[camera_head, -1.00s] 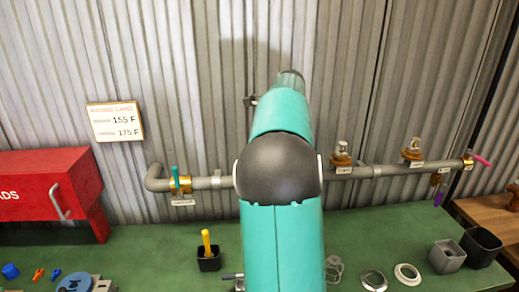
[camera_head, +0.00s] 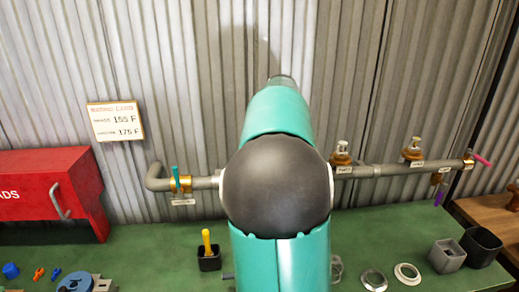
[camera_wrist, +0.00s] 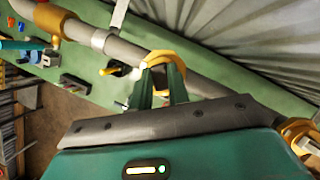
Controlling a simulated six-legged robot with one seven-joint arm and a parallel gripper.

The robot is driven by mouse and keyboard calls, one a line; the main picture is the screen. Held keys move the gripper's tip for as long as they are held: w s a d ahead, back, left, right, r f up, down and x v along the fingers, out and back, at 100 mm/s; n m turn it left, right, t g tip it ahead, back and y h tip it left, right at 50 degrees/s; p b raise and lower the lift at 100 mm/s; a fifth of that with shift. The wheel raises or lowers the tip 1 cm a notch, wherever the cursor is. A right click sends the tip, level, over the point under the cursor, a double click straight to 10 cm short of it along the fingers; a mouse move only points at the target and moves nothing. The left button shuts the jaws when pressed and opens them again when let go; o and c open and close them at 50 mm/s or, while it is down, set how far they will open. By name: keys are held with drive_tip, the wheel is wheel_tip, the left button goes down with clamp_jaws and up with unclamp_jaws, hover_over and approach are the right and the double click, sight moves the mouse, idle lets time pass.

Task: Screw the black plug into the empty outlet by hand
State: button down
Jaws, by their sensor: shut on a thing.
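In the wrist view my gripper (camera_wrist: 162,97) has its two green fingers close together at a brass outlet fitting (camera_wrist: 166,58) on the grey pipe (camera_wrist: 205,84). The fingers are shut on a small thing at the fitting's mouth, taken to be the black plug. It is mostly hidden between the fingers, and I cannot tell how deep it sits or whether it is straight. In the head view my arm covers the gripper, the plug and this outlet. Two other brass outlets, the nearer (camera_head: 341,160) and the farther (camera_head: 413,155), carry sprinkler heads.
A teal-handled valve (camera_head: 178,181) is on the pipe's left end, and a pink handle (camera_head: 482,160) on its right. A black cup with a yellow-handled tool (camera_head: 207,240), metal rings (camera_head: 407,274) and bins (camera_head: 447,256) stand on the green bench. A red box (camera_head: 45,190) is left.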

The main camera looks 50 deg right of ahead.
drive_tip(key=shift+m, duration=0.5)
drive_tip(key=m+h, duration=0.1)
drive_tip(key=m, duration=0.2)
drive_tip(key=m+g+h, duration=0.1)
drive_tip(key=m, duration=0.1)
drive_tip(key=shift+m, duration=0.4)
drive_tip(key=c, duration=1.1)
unclamp_jaws()
drive_tip(key=shift+n, duration=0.3)
